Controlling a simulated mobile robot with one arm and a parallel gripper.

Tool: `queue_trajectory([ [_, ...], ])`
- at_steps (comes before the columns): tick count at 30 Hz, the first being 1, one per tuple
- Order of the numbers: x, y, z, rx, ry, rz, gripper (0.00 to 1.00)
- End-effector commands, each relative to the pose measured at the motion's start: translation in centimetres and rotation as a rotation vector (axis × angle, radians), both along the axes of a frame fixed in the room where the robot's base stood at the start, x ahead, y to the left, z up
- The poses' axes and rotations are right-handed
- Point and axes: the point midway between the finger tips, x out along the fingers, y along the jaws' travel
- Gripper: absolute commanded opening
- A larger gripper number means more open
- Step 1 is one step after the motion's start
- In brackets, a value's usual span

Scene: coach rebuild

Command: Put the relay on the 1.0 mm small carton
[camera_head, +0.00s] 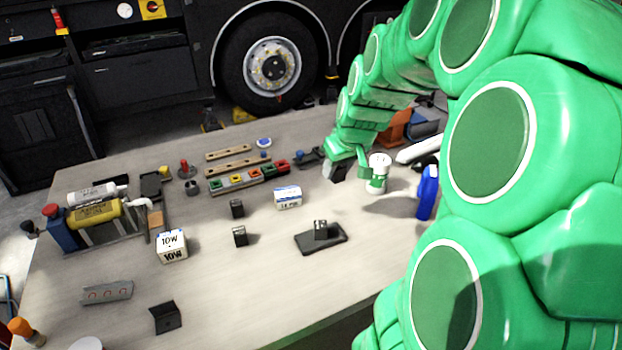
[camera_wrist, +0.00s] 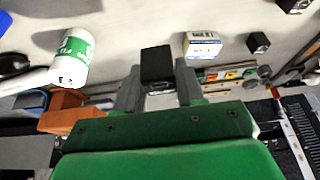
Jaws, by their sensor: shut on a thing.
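My gripper (camera_head: 338,168) is at the far right part of the bench. In the wrist view my gripper (camera_wrist: 157,82) is shut on a black block, which I take to be the relay (camera_wrist: 157,60). The relay also shows dark under the fingers in the head view (camera_head: 338,174). A small white carton with a blue top (camera_head: 288,197) stands on the bench to the left of my gripper, apart from it. Its print seems to end in "mm", but I cannot read the number surely. The carton also shows in the wrist view (camera_wrist: 202,45).
A white and green can (camera_head: 377,174) stands close right of my gripper. A "10W" carton (camera_head: 171,249) stands farther left. A coloured strip (camera_head: 248,178) lies behind the carton.

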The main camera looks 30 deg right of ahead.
Motion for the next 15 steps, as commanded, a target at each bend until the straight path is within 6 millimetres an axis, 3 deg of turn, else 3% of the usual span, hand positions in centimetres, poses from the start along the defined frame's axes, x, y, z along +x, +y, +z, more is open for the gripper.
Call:
queue_trajectory([
  [9, -1.2, 7.2, 2.8, -0.004, -0.003, -0.001, 0.08],
  [15, -2.2, 10.1, 3.9, -0.004, -0.005, -0.010, 0.08],
])
